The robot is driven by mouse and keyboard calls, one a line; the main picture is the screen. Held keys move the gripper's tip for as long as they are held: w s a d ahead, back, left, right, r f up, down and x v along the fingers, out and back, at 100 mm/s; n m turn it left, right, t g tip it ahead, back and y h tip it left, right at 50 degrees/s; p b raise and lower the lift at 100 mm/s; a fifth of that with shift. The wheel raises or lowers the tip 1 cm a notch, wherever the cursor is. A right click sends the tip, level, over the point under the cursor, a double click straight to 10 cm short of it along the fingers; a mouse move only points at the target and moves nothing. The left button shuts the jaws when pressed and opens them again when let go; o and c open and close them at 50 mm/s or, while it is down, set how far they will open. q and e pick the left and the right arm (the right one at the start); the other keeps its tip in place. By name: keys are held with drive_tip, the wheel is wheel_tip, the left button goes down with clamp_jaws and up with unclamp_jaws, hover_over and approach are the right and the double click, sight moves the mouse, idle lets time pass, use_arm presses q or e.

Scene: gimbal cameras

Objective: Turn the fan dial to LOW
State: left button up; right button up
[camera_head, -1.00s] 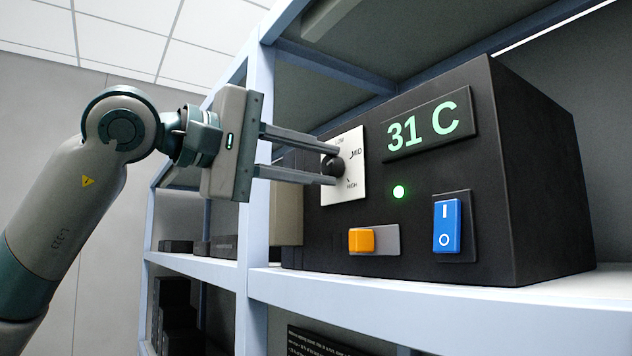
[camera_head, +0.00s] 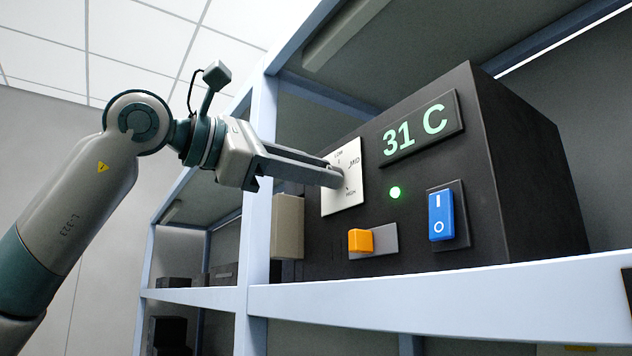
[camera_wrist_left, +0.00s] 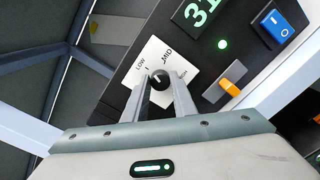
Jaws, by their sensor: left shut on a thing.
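The fan dial is a round black knob (camera_wrist_left: 160,78) on a white plate marked LOW, MID and HIGH. The plate (camera_head: 354,194) also shows in the head view, on the front of a black box (camera_head: 520,180). My left gripper (camera_wrist_left: 160,84) is shut on the knob, one finger on each side of it. In the head view my left gripper (camera_head: 334,175) reaches in from the left, and its fingertips hide the knob. A small light mark shows on the knob in the wrist view, but I cannot tell surely which label it points to. My right gripper is not in view.
The box has a 31 C display (camera_head: 416,129), a lit green lamp (camera_head: 395,193), an orange slider (camera_head: 361,240) and a blue rocker switch (camera_head: 441,215). It stands on a pale blue shelf (camera_head: 440,297). A shelf post (camera_head: 258,200) stands left of the box.

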use_arm(q)
drive_tip(key=shift+f+n+b, duration=0.1)
drive_tip(key=shift+n+b, duration=0.75)
drive_tip(key=shift+n, duration=1.05)
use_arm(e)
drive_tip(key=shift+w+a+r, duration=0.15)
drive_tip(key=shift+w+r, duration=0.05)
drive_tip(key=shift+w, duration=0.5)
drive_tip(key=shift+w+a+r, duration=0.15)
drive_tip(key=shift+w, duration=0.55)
use_arm(q)
drive_tip(key=o, duration=1)
drive_tip(key=shift+w, duration=0.1)
drive_tip(key=shift+o, duration=0.2)
drive_tip(key=shift+a, duration=0.2)
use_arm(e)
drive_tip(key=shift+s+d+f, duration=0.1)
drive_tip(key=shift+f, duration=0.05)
use_arm(q)
drive_tip(key=b+v, duration=0.3)
drive_tip(key=v, duration=1.4)
drive_tip(key=shift+b, duration=0.3)
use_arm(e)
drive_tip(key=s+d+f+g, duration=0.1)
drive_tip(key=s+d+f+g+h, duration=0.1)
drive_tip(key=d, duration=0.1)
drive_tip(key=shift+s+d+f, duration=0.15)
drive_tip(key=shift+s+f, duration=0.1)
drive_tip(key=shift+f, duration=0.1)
